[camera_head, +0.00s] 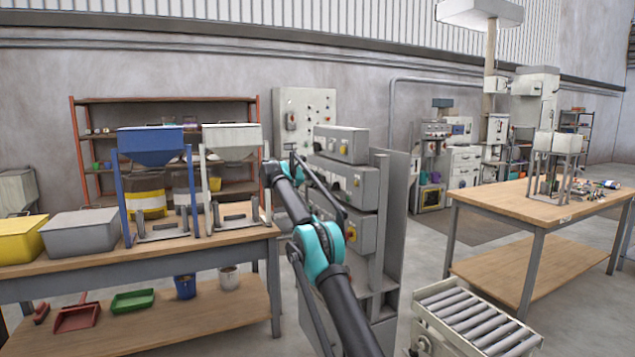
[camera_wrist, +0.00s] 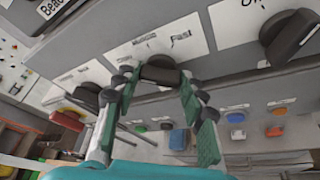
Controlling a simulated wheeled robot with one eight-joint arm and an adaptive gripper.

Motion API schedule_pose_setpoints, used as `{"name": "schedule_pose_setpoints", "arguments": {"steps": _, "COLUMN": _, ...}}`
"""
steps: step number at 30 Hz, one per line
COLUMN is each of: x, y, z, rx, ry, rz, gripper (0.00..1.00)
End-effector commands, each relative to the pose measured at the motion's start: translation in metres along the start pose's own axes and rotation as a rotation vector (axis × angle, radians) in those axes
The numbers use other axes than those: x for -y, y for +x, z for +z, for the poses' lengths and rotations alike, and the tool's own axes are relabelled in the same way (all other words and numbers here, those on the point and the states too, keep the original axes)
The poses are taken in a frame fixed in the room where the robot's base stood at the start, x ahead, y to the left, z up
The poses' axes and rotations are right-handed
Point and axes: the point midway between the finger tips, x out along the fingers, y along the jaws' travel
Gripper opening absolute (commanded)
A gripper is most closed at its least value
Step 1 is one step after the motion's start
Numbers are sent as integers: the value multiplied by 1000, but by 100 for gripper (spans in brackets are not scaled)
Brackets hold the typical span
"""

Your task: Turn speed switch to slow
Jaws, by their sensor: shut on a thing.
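The speed switch (camera_wrist: 160,72) is a dark rotary knob on a pale label plate, seen in the wrist view with the word "Fast" printed above and to its right. Another word beside it is too small to read. My gripper (camera_wrist: 160,84) has its two green-padded fingers on either side of this knob and is shut on it. The fingertips partly cover the knob's sides, and I cannot tell exactly which mark it points to. In the head view, my arm reaches to the stacked grey control boxes (camera_head: 342,144); the fingers cannot be made out there.
Another dark knob (camera_wrist: 288,36) is close on the right, and one (camera_wrist: 88,95) on the left. A workbench (camera_head: 140,250) with hoppers is at left; a roller conveyor (camera_head: 470,315) is at front right.

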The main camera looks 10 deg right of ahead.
Motion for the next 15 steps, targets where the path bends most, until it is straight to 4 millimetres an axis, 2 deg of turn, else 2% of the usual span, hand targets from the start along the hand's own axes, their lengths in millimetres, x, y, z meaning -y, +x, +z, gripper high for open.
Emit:
{"name": "schedule_pose_setpoints", "arguments": {"steps": 2, "x": 1, "y": 0, "z": -1, "rx": -1, "ry": 0, "rz": -3, "gripper": 12}}
{"name": "schedule_pose_setpoints", "arguments": {"steps": 3, "x": 1, "y": 0, "z": -1, "rx": -1, "ry": 0, "rz": -3, "gripper": 45}}
{"name": "schedule_pose_setpoints", "arguments": {"steps": 7, "x": 1, "y": 0, "z": -1, "rx": -1, "ry": 0, "rz": -2, "gripper": 61}}
{"name": "schedule_pose_setpoints", "arguments": {"steps": 15, "x": 0, "y": 0, "z": 0, "rx": 0, "ry": 1, "rz": -1, "gripper": 62}}
